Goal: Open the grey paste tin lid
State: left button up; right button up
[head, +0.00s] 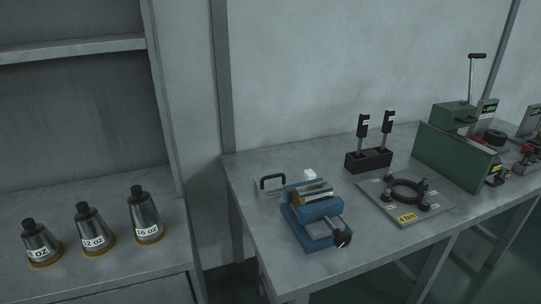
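I cannot make out a grey paste tin or its lid for certain in the head view. A low, light grey item with a black loop handle (272,184) is at the left end of the workbench, behind and left of the blue vise; I cannot tell what it is. Neither of my grippers is in view.
The blue vise (313,233) holds a shiny metal piece on the workbench (381,248). Nearby are a small white block (309,174), a black stand (368,160), a plate with a black ring (406,191) and a green press (449,155). Labelled metal cones (93,230) stand left.

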aim_at(272, 181)
jog(key=i+l+u, duration=0.2)
jog(key=l, duration=0.15)
jog(key=l+u, duration=0.25)
jog(key=i+l+u, duration=0.2)
jog(key=l, duration=0.25)
jog(key=k, duration=0.1)
